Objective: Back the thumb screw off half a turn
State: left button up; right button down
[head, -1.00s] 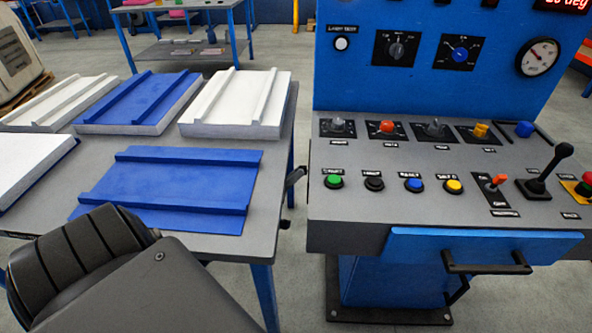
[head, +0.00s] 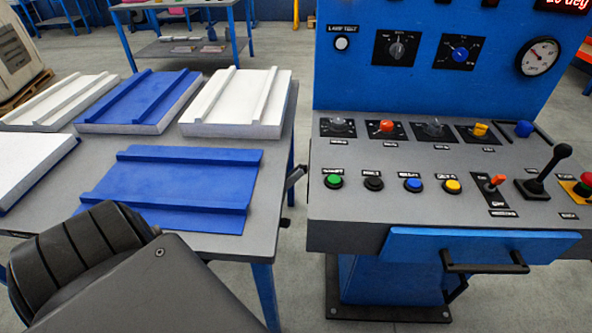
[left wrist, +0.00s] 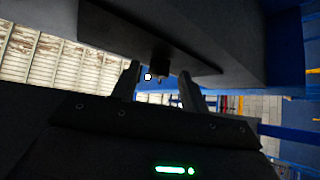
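In the left wrist view, a small dark stub (left wrist: 160,68) hangs from the underside of a dark plate; it may be the thumb screw, but it is too dark to be sure. My left gripper (left wrist: 159,80) has its fingers apart, one on each side of the stub, with gaps visible between. I see no clear contact. In the head view my left arm fills the lower left, and its fingertips are hidden. A dark handle-like part (head: 296,177) sticks up at the table's right edge. My right gripper is not in view.
The grey table (head: 262,215) carries blue and white panels, with a blue one (head: 170,190) nearest. To the right stands a blue and grey console (head: 420,215) with knobs, coloured buttons, a lever and a front handle (head: 487,268). A floor gap separates them.

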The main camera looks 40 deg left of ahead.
pick_arm(q)
jog(key=b+v, duration=0.1)
jog(key=v, duration=1)
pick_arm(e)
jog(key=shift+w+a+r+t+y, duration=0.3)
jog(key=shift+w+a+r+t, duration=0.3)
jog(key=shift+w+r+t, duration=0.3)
pick_arm(q)
jog(key=shift+d, duration=0.1)
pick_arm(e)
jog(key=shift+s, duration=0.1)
